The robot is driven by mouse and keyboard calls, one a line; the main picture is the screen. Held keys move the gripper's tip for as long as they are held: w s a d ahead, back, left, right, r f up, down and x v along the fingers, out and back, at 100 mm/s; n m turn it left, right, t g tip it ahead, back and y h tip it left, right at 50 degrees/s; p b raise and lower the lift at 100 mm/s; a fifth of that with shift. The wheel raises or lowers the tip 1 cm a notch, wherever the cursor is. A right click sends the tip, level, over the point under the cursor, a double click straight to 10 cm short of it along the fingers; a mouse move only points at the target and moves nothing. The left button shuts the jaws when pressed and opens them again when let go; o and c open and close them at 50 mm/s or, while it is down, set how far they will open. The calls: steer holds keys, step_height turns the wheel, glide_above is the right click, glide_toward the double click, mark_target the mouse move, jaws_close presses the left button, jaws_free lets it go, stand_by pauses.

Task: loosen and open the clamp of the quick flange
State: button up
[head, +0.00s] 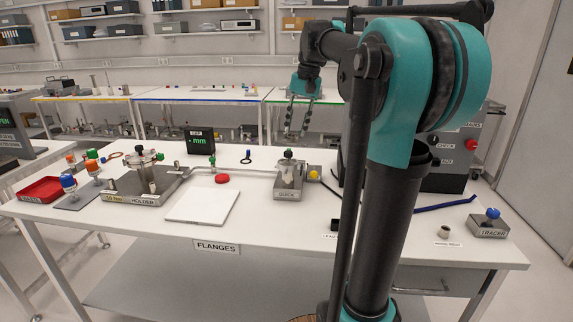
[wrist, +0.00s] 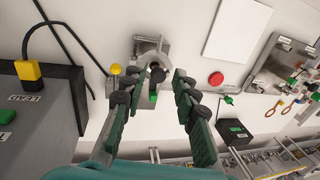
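The quick flange stands on a metal block labelled QUICK (head: 287,193) on the white table; in the wrist view its grey block (wrist: 150,46) lies just beyond my fingertips. A ring-shaped clamp (wrist: 152,62) sits around it, with a dark knob and a green-tipped part (wrist: 153,97) pointing towards me. My gripper (head: 296,133) hangs above and behind the flange in the head view.
A yellow knob (head: 314,175) is right beside the flange, and a pipe runs left to the holder (head: 125,199). A white plate (head: 203,205), red cap (head: 222,178) and black mm display (head: 200,141) are to the left. A dark cabinet (wrist: 40,105) stands close by.

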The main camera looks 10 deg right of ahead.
mark_target(286, 171)
steer(key=f, duration=0.4)
steer(key=a+f, duration=0.1)
steer(key=f, duration=0.4)
steer(key=a+f, duration=0.1)
steer(key=f, duration=0.3)
steer(key=shift+w+a+f, duration=0.25)
steer(key=shift+w+f, duration=0.1)
steer(key=shift+w, duration=0.05)
steer(key=shift+c, duration=0.2)
jaws_close()
